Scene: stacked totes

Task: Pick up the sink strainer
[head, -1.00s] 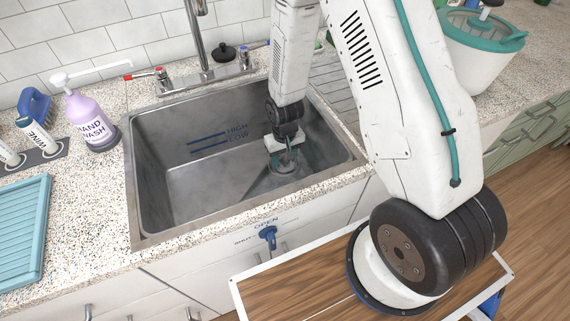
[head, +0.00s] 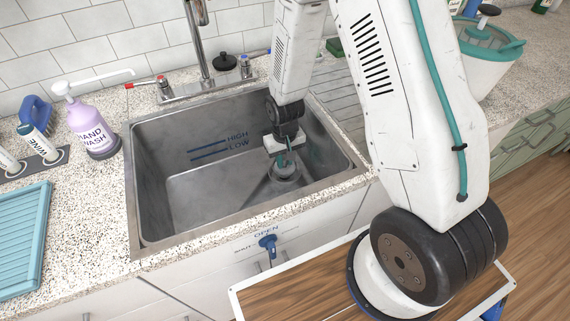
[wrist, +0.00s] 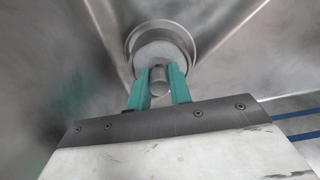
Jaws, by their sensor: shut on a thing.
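The sink strainer (wrist: 161,53) is a round grey metal disc with a short knob (wrist: 159,83), seen in the wrist view at the round drain (wrist: 133,42) in the sink floor. My gripper (wrist: 159,86) has its two teal fingers on either side of the knob, shut on it. In the head view my gripper (head: 285,160) points down into the right part of the steel sink (head: 190,190), over the drain. The strainer is small and partly hidden there. I cannot tell whether it is clear of the drain.
Sink walls surround my gripper, with the right wall close. The tap (head: 202,50) stands behind the sink. A hand wash bottle (head: 90,128) and teal drying tray (head: 22,240) are on the left counter. A blue lever (head: 268,243) projects from the cabinet front.

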